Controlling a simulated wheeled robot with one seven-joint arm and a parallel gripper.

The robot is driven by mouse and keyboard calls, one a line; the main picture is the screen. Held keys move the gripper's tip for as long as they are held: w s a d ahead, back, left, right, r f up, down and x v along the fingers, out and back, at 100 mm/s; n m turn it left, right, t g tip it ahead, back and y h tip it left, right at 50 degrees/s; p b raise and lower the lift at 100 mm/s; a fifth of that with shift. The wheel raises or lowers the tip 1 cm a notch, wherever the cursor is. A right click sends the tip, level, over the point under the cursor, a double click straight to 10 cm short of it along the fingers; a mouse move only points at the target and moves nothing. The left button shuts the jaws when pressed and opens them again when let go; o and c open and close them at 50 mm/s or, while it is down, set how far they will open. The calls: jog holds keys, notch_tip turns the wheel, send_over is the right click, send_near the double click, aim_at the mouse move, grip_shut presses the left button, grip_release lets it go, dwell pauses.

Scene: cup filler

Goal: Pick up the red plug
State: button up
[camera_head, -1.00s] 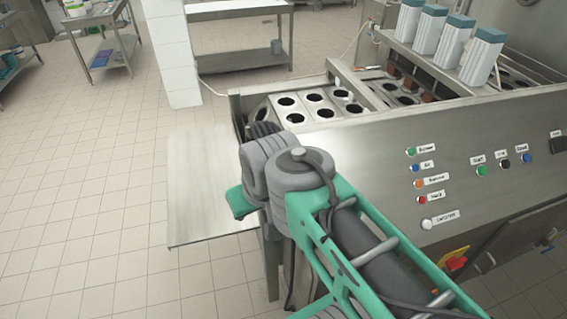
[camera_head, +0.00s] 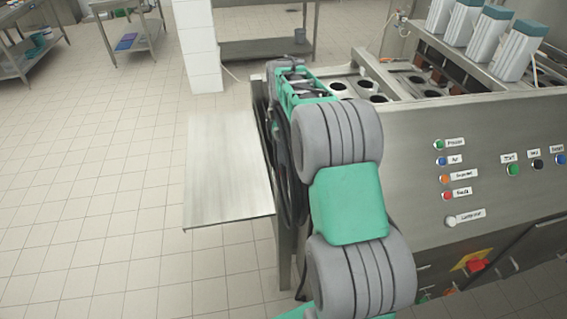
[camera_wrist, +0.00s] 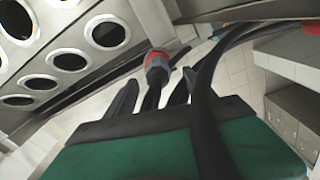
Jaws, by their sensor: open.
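The red plug (camera_wrist: 157,64), with a grey collar, shows in the wrist view just ahead of my gripper (camera_wrist: 160,80). A dark part, perhaps its cable, runs from the plug back between the dark fingers. The fingers are open, one on each side of this line. I cannot tell whether the plug lies between the fingertips or beyond them. In the head view my arm covers this spot, and neither the plug nor my fingers can be made out.
The steel filling machine (camera_head: 400,185), with round cup holes (camera_wrist: 107,32), stands close beside my arm. A thick black cable (camera_wrist: 205,110) passes across the wrist view, right of the fingers. A steel shelf (camera_head: 228,170) juts out left of the machine.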

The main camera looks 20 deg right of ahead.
jog(key=f, duration=0.2)
jog(key=f+p, duration=0.1)
jog(key=f, duration=0.1)
jog(key=shift+w+d, duration=0.1)
jog(key=shift+d, duration=0.1)
jog(key=shift+c, duration=0.5)
jog(key=shift+r, duration=0.1)
grip_shut()
